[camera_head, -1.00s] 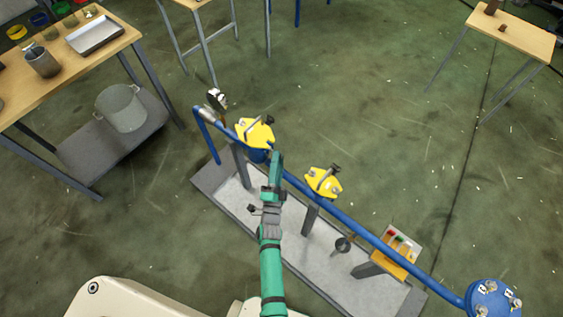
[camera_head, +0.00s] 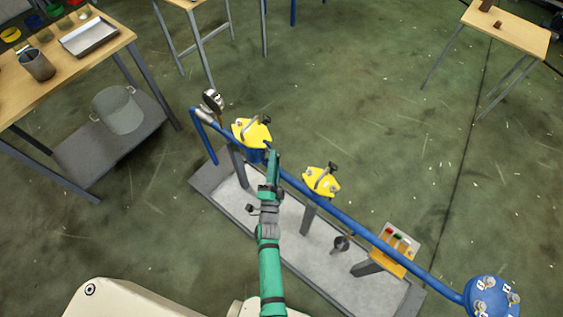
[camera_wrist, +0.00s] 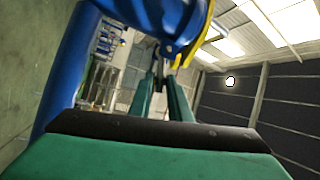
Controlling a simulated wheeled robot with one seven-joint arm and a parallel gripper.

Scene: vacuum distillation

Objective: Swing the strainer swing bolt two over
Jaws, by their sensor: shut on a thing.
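The strainer with a yellow lid (camera_head: 251,132) and blue body (camera_head: 256,156) sits on the blue pipe, left of the picture's middle. A grey bar stands up slantwise from the lid. My gripper (camera_head: 273,157) is at the strainer's near right side, just below the lid edge. In the wrist view my gripper (camera_wrist: 160,78) is shut on a small dark piece, likely the swing bolt (camera_wrist: 158,62), beneath the blue body (camera_wrist: 160,14) and yellow lid edge (camera_wrist: 191,42). The fingers hide most of the bolt, and I cannot tell which numbered bolt it is.
A second yellow-topped fitting (camera_head: 321,181) stands farther right on the blue pipe (camera_head: 345,218). A gauge (camera_head: 212,99) is at the pipe's left end. A blue flanged vessel (camera_head: 490,299) is at lower right. A workbench (camera_head: 20,97) stands left.

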